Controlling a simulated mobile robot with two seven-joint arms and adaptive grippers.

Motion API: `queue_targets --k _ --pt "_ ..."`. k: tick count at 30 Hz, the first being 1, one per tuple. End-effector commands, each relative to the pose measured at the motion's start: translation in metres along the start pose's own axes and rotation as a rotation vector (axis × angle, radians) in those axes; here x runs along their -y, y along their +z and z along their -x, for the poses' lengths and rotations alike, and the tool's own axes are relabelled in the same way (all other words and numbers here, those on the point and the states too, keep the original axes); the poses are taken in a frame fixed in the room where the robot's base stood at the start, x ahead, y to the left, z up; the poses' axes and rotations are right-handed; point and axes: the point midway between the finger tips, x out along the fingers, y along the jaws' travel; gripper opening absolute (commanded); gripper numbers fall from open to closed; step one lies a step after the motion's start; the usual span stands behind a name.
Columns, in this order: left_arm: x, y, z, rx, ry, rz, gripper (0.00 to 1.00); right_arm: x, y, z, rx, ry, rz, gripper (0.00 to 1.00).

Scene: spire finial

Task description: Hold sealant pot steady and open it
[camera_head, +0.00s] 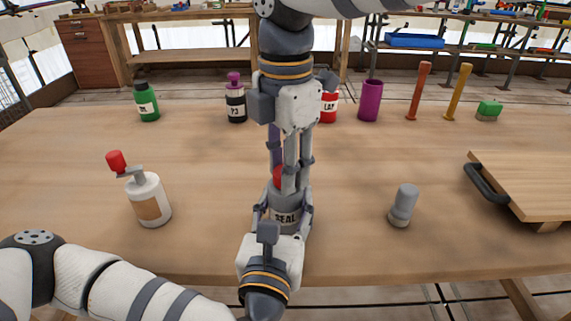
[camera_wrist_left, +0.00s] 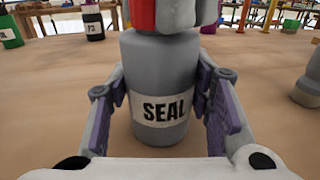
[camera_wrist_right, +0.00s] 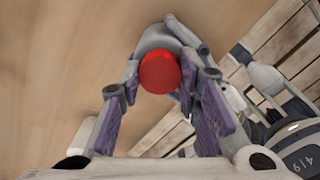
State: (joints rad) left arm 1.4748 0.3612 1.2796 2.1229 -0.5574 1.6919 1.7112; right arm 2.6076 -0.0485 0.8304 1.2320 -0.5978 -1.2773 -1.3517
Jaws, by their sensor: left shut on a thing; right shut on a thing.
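The sealant pot (camera_head: 286,218) is a grey upright pot with a white SEAL label, standing on the wooden table. My left gripper (camera_head: 283,211) comes from the near side and is shut around its body; in the left wrist view, the pot (camera_wrist_left: 163,85) sits between its purple pads. My right gripper (camera_head: 280,180) points down from above and is shut on the red lid knob (camera_head: 278,176) at the pot's top. The knob's round red end (camera_wrist_right: 160,72) faces the right wrist camera. My right fingers partly hide the lid, and I cannot tell whether it is loose.
A white bottle with a red-tipped nozzle (camera_head: 149,199) stands left; a grey cylinder (camera_head: 403,205) and a handled wooden board (camera_head: 535,186) stand right. Behind are a green bottle (camera_head: 147,102), a Y3 bottle (camera_head: 236,101), a red LAP container (camera_head: 329,105) and a purple cup (camera_head: 370,101).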

Motion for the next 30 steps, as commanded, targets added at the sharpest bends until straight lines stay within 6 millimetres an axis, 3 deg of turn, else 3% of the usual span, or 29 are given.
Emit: queue_targets --k 19,30 --pt "0.000 -0.001 0.000 -0.002 0.000 0.000 0.00 0.000 0.000 0.001 0.000 0.000 0.011 0.00" --pt "0.000 -0.001 0.000 -0.002 0.000 0.000 0.00 0.000 0.000 0.012 -0.001 0.000 0.009 0.00"
